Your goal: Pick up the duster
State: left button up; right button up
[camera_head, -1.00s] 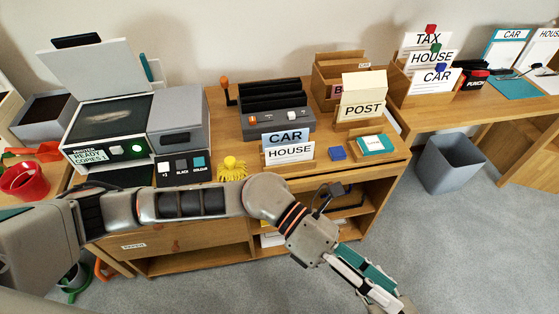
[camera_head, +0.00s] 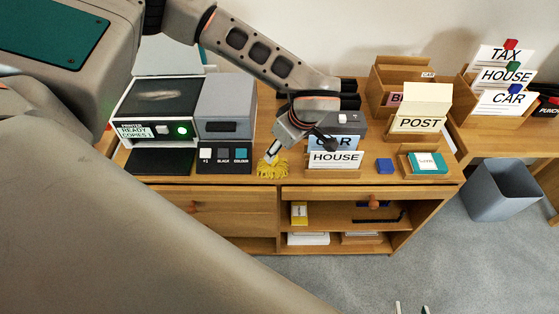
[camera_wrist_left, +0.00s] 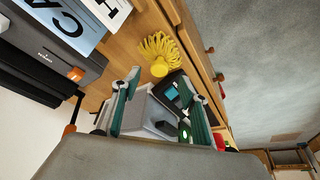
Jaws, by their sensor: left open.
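The yellow duster (camera_head: 272,170) lies on the desk top near its front edge, right of the copier's button panel. My left gripper (camera_head: 272,155) points down at the duster from above, largely hidden by its own wrist in the head view. In the left wrist view, the duster (camera_wrist_left: 158,48) shows its shaggy strands and a round yellow end just past the fingertips. The left fingers (camera_wrist_left: 160,80) are spread with nothing held between them. Only the tips of my right gripper (camera_head: 412,308) show at the bottom of the head view, apart and empty over the floor.
The copier (camera_head: 160,105) and its button panel (camera_head: 223,160) stand left of the duster. The HOUSE card holder (camera_head: 335,161) stands close on its right, with a blue block (camera_head: 384,165) beyond. A grey bin (camera_head: 500,190) stands on the floor.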

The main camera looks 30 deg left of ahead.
aim_at(273, 163)
pick_arm(q)
jog(key=shift+w+a+f, duration=0.15)
jog(key=shift+a+f, duration=0.1)
jog(key=shift+f, duration=0.35)
jog(key=shift+s+a+f, duration=0.2)
jog(key=shift+a+f, duration=0.1)
jog(key=shift+f, duration=0.2)
jog(key=x, duration=0.5)
jog(key=shift+w+a, duration=0.2)
jog(key=c, duration=1.2)
